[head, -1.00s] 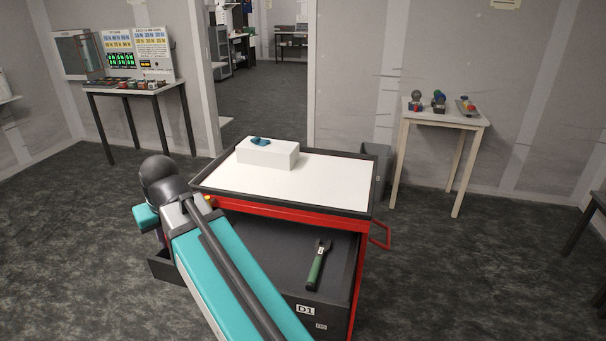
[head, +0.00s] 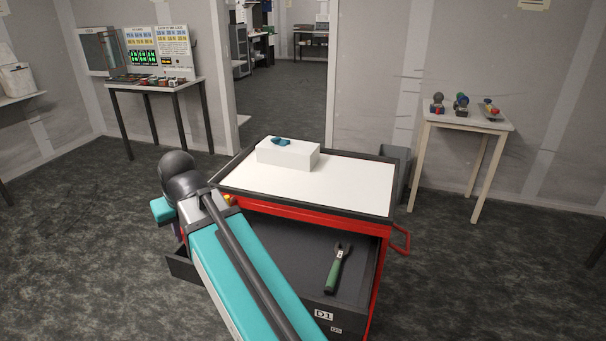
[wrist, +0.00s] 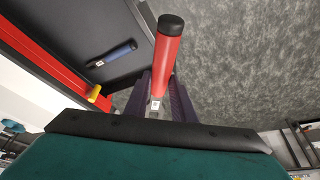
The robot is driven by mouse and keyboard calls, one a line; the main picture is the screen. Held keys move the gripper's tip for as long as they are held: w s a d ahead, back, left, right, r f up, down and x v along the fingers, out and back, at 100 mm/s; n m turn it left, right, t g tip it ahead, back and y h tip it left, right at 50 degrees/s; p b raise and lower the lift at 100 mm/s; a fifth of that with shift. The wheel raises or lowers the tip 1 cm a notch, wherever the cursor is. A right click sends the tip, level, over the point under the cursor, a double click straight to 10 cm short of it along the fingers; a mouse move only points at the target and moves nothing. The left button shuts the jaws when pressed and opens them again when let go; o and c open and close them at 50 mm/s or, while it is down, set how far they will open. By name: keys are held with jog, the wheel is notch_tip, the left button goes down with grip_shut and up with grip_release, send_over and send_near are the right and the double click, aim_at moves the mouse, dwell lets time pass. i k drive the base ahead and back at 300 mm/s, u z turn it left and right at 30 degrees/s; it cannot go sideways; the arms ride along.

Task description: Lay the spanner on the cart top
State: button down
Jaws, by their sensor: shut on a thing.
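My gripper (wrist: 160,100) shows in the wrist view with its dark purple fingers shut on a red-handled tool (wrist: 170,50). The tool has a black end cap and a small white label near the fingers; its head is hidden, so its kind is unclear. A green-handled spanner (head: 334,272) lies in the open drawer (head: 290,245). The cart top (head: 350,188) is white with a dark rim.
A white box (head: 287,155) with a small blue object (head: 281,141) stands at the cart top's back left; the rest is clear. A blue-handled tool (wrist: 112,53) lies in the drawer in the wrist view. A side table (head: 465,122) stands at right.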

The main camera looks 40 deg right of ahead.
aim_at(336, 186)
jog(key=i, duration=0.9)
jog(key=z, duration=0.05)
